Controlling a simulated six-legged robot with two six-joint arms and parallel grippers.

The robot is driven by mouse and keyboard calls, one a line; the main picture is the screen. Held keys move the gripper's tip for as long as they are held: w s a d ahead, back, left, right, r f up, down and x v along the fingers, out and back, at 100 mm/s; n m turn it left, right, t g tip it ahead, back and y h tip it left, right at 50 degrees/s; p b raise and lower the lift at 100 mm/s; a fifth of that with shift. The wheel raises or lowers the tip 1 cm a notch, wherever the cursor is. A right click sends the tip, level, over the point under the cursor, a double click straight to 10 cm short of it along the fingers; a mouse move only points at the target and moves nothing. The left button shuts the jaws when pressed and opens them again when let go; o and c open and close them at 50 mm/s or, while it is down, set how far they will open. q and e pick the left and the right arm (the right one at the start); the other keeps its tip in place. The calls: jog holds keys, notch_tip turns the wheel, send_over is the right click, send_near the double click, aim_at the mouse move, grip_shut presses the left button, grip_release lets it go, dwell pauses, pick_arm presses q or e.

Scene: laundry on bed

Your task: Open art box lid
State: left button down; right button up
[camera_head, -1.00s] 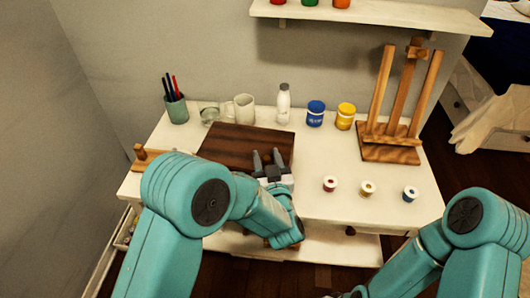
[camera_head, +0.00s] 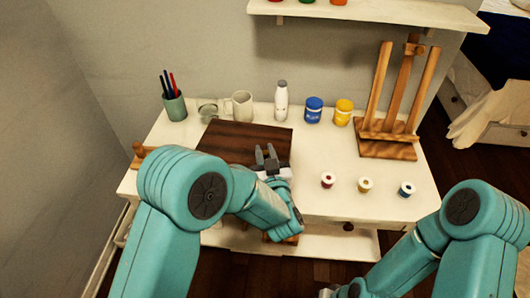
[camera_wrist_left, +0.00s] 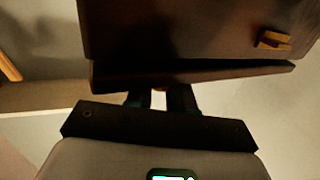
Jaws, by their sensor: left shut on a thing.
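The art box (camera_head: 235,138) is a dark brown wooden box on the left half of the white table. My left gripper (camera_head: 267,153) is at the front right part of the box, seen from above. In the left wrist view, the dark lid edge (camera_wrist_left: 190,72) crosses above my left fingers (camera_wrist_left: 160,98), which are shut on it. A brass-coloured clasp (camera_wrist_left: 273,40) shows on the box at the right. The fingertips are hidden behind the edge. My right gripper (camera_head: 335,292) barely shows at the bottom edge of the head view; its jaws cannot be made out.
Behind the box stand a pencil cup (camera_head: 173,105), a mug (camera_head: 241,105), a white bottle (camera_head: 281,101), a blue jar (camera_head: 313,110) and a yellow jar (camera_head: 343,112). A wooden easel (camera_head: 388,140) is at the right.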

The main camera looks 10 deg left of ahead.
pick_arm(q)
jog(key=r+g+p, duration=0.1)
jog(key=r+p, duration=0.1)
jog(key=p, duration=0.1)
jog(key=w+r+m+g+p, duration=0.1)
jog(key=r+p, duration=0.1)
jog(key=p, duration=0.1)
jog(key=shift+w+r+g+h+p, duration=0.15)
jog(key=shift+r+g+h+p, duration=0.15)
jog(key=shift+h+p, duration=0.1)
jog(key=w+r+g+p, duration=0.2)
jog(key=g+p, duration=0.1)
jog(key=p, duration=0.6)
jog(key=shift+w+d+r+m, duration=0.15)
jog(key=shift+w+r+m, duration=0.05)
jog(key=shift+m, duration=0.2)
jog(key=shift+w+p, duration=0.25)
jog(key=shift+p, duration=0.65)
jog(key=shift+f+g, duration=0.1)
jog(key=shift+g, duration=0.2)
